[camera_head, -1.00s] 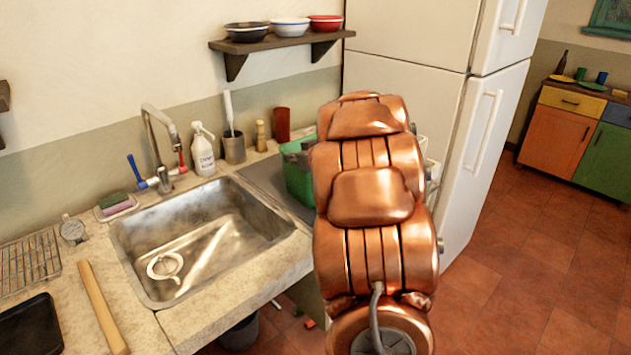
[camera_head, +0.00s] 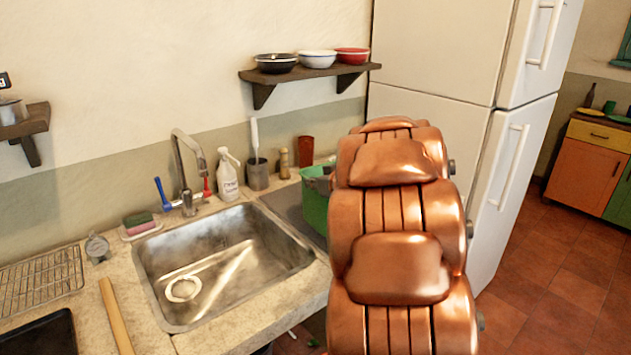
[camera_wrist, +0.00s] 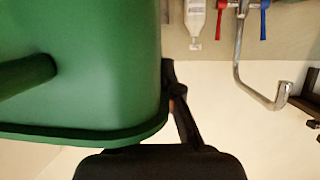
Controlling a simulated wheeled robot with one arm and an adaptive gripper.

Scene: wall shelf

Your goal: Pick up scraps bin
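The green bin (camera_head: 315,208) stands at the right of the sink, its right side hidden behind my copper arm. In the wrist view, which is upside down, the bin (camera_wrist: 100,60) fills the upper left, with its rim close to my gripper. My gripper (camera_wrist: 178,95) shows as a black body with one dark finger beside the bin's rim. In the head view a dark part shows at the bin's top edge.
The sink (camera_head: 225,260) with a strainer lies left of the bin. A shelf with bowls (camera_head: 318,60) is above, and a white fridge (camera_head: 430,60) is at the right.

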